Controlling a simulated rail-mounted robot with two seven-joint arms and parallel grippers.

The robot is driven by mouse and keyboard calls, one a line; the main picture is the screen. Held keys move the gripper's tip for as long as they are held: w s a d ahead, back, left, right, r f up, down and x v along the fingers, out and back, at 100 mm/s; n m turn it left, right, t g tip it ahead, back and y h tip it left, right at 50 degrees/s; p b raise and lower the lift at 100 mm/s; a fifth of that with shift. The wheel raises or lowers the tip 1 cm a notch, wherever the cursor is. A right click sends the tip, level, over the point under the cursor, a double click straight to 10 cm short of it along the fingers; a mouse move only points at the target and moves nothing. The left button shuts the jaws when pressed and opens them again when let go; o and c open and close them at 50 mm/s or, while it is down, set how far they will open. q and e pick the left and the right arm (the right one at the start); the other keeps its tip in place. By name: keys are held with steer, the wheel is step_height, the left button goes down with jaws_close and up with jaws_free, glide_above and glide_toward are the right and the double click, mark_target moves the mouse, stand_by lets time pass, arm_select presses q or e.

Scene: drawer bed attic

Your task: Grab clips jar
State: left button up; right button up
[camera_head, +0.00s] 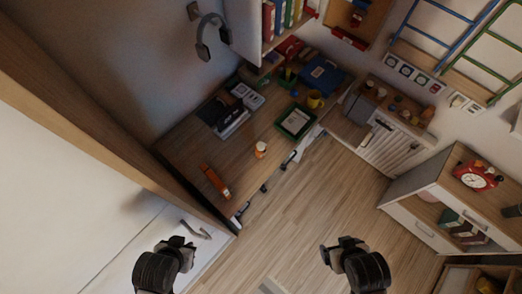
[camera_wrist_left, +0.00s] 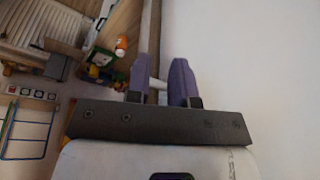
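A small jar with orange and white parts (camera_head: 261,149) stands on the wooden desk (camera_head: 240,160), near its front edge. It looks like the clips jar, but its contents are too small to tell. In the left wrist view an orange and white item (camera_wrist_left: 122,46), probably the same jar, shows left of the fingers. My left gripper (camera_head: 180,243) is at the lower left, well apart from the jar. Its two purple fingers (camera_wrist_left: 163,75) stand apart with nothing clearly held. My right gripper (camera_head: 344,244) is at the lower right, over the floor; its finger gap is unclear.
The desk also holds an orange object (camera_head: 215,182), a green-framed tablet-like item (camera_head: 296,122), a yellow mug (camera_head: 314,99) and a blue box (camera_head: 322,75). A white panel with a metal handle (camera_head: 195,230) is beside my left gripper. The wooden floor (camera_head: 320,200) is clear.

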arm_select(q)
steer(key=o, duration=1.2)
steer(key=shift+a, duration=0.2)
